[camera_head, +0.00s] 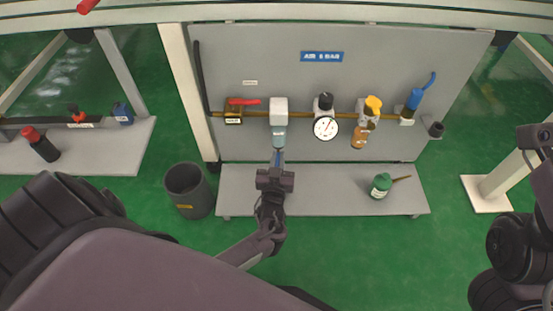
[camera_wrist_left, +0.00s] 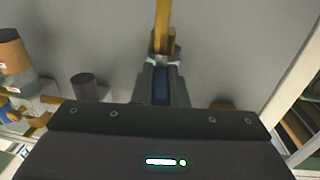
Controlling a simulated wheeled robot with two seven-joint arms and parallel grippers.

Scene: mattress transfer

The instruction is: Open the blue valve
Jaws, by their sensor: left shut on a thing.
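The blue valve (camera_head: 413,101) is on the brass pipe at the right of the grey panel. Its blue handle (camera_head: 430,82) slants up and to the right. My left gripper (camera_head: 278,158) is in front of the panel, below the grey-white filter unit (camera_head: 279,112), well to the left of the valve. It is shut on a narrow blue piece, which also shows between the fingers in the left wrist view (camera_wrist_left: 161,86); I cannot tell what it belongs to. A yellow-brown bar (camera_wrist_left: 163,28) shows beyond the fingertips there.
The pipe also carries a red-handled valve (camera_head: 241,102), a round gauge (camera_head: 326,127) and a yellow-topped regulator (camera_head: 371,105). A green bottle (camera_head: 381,185) stands on the low shelf (camera_head: 330,195). A dark bin (camera_head: 189,190) is at the left. Green floor lies in front.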

